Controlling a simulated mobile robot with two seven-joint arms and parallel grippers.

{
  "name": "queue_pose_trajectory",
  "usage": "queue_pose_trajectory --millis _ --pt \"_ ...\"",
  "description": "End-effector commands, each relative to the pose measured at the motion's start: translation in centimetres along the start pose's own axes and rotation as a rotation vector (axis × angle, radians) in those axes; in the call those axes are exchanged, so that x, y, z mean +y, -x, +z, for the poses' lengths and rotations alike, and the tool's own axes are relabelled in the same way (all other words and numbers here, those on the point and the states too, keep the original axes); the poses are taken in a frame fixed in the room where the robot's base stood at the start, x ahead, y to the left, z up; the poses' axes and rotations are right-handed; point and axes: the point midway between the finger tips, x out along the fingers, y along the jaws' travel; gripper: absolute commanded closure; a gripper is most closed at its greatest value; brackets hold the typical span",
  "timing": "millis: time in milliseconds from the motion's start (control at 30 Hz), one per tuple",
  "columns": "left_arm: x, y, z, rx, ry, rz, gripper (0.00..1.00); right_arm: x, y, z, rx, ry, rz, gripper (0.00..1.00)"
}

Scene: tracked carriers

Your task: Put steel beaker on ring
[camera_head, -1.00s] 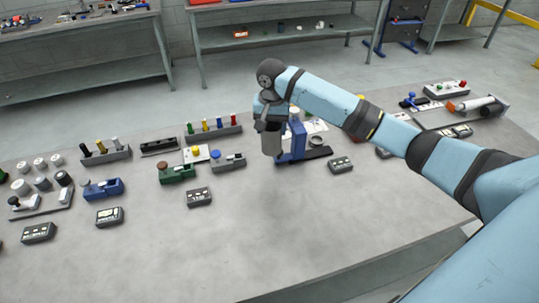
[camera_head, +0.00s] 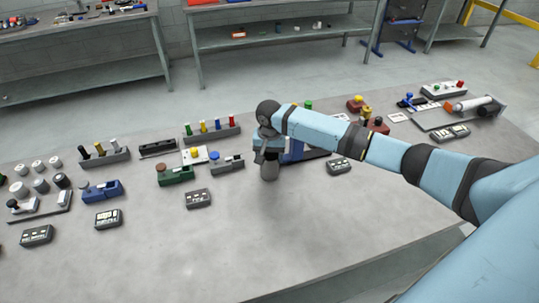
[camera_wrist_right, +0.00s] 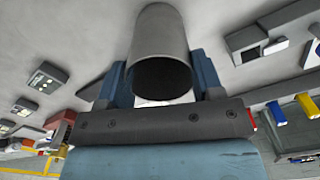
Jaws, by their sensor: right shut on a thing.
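My right gripper (camera_head: 268,150) is shut on a grey steel beaker (camera_head: 269,171), which hangs below it over the grey table. In the right wrist view the beaker (camera_wrist_right: 160,48) sits between the blue fingers, with its dark open mouth facing the camera. A blue stand (camera_head: 294,151) on a dark base is just right of the gripper, largely covered by my arm. I cannot make out the ring with certainty; it may be behind my arm. My left gripper is not in view.
A grey block with a blue knob (camera_head: 228,164) and a small dark box (camera_head: 198,198) lie left of the beaker. Another dark box (camera_head: 339,166) lies to its right. A rack with coloured pegs (camera_head: 212,130) stands behind. The front of the table is clear.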

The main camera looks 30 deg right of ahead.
Motion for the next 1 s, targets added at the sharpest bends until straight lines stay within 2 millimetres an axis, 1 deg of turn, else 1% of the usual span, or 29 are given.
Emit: queue_pose_trajectory --millis 100,133,233,567,667,767,1000 --pt "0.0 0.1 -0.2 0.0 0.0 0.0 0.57 0.0 -0.2 0.0 -0.001 -0.001 0.0 0.78" --pt "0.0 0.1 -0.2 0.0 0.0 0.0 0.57 0.0 -0.3 0.0 -0.001 -0.001 0.0 0.37" --pt "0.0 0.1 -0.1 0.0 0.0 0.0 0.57 0.0 -0.3 0.0 -0.001 0.0 0.0 0.14" --pt "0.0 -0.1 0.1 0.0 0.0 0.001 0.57 0.0 0.0 -0.1 0.001 0.0 -0.001 0.14" --pt "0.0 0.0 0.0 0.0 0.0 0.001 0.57 -0.1 1.1 -0.1 0.001 0.001 -0.003 0.14" --pt "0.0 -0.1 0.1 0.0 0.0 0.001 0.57 -0.1 2.9 -0.1 0.002 0.001 -0.003 0.14" --pt "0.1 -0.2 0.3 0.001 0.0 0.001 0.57 -0.1 8.2 -0.1 0.002 0.0 -0.004 0.14"
